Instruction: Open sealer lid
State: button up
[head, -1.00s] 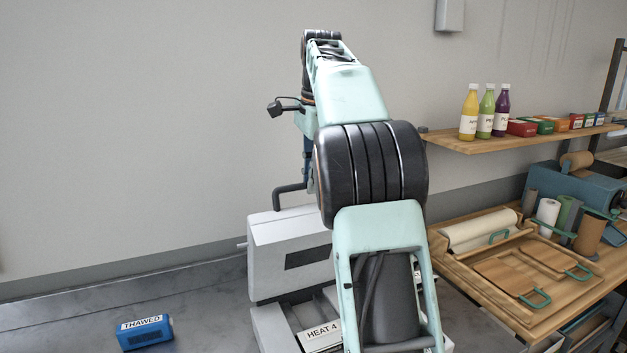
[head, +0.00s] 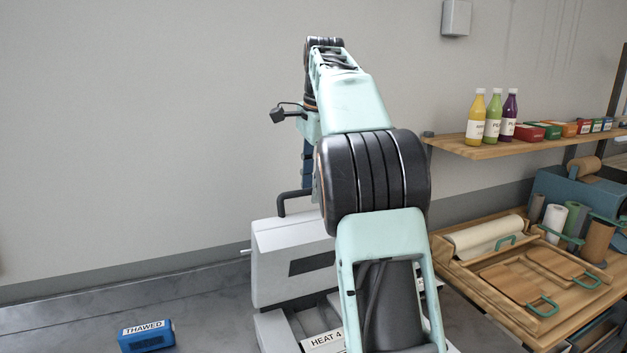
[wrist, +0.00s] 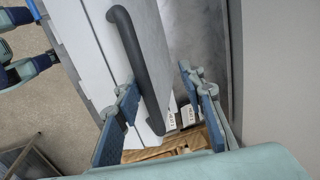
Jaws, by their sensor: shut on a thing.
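The sealer is a white machine whose lid (head: 275,258) stands raised and steeply tilted, with a dark rectangular panel on its face. A dark bar handle (head: 282,205) is at the lid's top edge. In the wrist view the handle (wrist: 135,50) runs down between the blue-padded fingers of my gripper (wrist: 158,75). My gripper is shut on the handle, though a gap shows by the right finger.
A blue "THAWED" block (head: 146,336) lies on the grey counter left of the sealer. At right, a wooden shelf (head: 500,148) holds bottles and small boxes above a wooden bench (head: 470,275) with boards and rolls. The wall behind the sealer is bare.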

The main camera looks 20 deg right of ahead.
jog(key=shift+s+r, duration=0.25)
jog(key=shift+r, duration=0.95)
jog(key=shift+s+r, duration=0.2)
jog(key=shift+r, duration=1.05)
jog(key=shift+s+r, duration=0.25)
jog(key=shift+r, duration=0.95)
